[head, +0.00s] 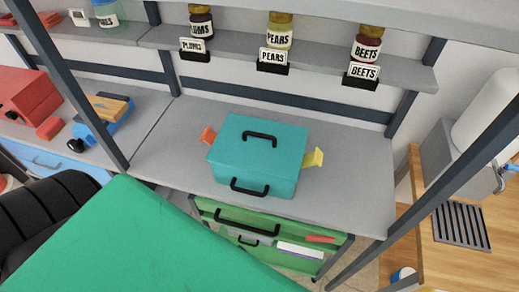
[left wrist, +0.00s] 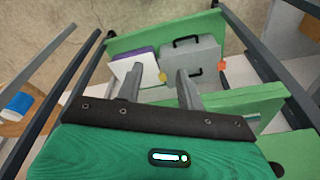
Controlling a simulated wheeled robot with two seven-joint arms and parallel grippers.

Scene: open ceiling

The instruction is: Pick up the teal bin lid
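The teal bin (head: 272,180) stands on the grey bench in the head view. Its teal lid (head: 232,147) is on top, with a black handle in the middle. Another black handle is on the bin's front. An orange tab (head: 208,136) sticks out at the left and a yellow tab (head: 314,157) at the right. My left gripper (left wrist: 157,88) shows in the left wrist view, its two grey fingers apart with nothing held between them. The teal bin cannot be made out there. My right gripper is not in view.
A green drawer (head: 283,233) under the bench is open. In the left wrist view it holds a grey box (left wrist: 198,57) with black handles. A shelf above the bin carries labelled jars (head: 280,30). A dark post (head: 78,92) stands left of the bin. The bench right of it is clear.

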